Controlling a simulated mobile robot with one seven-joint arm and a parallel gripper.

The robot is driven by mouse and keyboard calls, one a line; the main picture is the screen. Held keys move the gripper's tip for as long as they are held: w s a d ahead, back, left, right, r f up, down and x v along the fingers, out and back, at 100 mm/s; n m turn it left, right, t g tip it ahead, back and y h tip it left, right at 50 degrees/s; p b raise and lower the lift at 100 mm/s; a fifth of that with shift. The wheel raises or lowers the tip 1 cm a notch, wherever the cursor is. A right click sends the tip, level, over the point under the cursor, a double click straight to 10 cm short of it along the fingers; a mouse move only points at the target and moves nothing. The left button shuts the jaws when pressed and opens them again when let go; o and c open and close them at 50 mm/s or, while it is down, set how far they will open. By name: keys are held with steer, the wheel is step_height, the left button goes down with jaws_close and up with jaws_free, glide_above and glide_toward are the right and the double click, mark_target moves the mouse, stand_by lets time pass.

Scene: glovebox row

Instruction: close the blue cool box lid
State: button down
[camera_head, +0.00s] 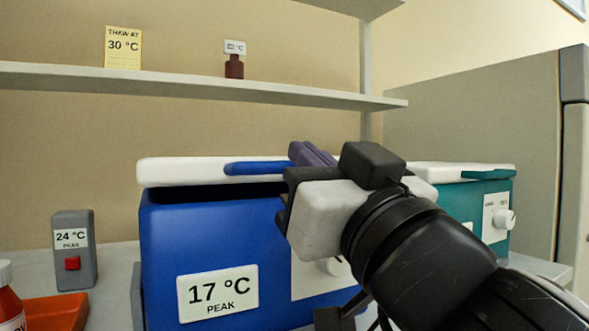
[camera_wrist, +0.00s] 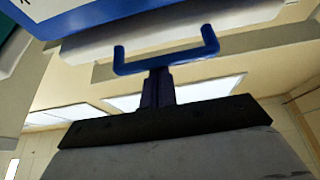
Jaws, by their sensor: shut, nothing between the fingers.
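The blue cool box (camera_head: 215,230) stands on the bench with a "17 °C PEAK" label. Its white lid (camera_head: 165,172) lies nearly level over it, with a dark gap beneath its front edge. A blue handle (camera_head: 255,168) sits on the lid's front; the handle also shows in the wrist view (camera_wrist: 213,42). My gripper (camera_head: 308,153) is shut and empty, its purple fingers at the lid's front edge by the handle. In the wrist view the fingertips (camera_wrist: 157,75) overlap the handle bar; I cannot tell whether they touch it. My arm hides the box's right part.
A teal cool box (camera_head: 460,205) with a white lid stands close on the right, behind my arm. A grey "24 °C" device (camera_head: 80,268), an orange tray (camera_head: 55,312) and a red bottle (camera_head: 10,305) are at left. A shelf (camera_head: 200,86) runs above the lid.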

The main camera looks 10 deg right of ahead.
steer(key=shift+s+f+b, duration=0.15)
steer(key=shift+f+b, duration=0.9)
steer(key=shift+f, duration=0.45)
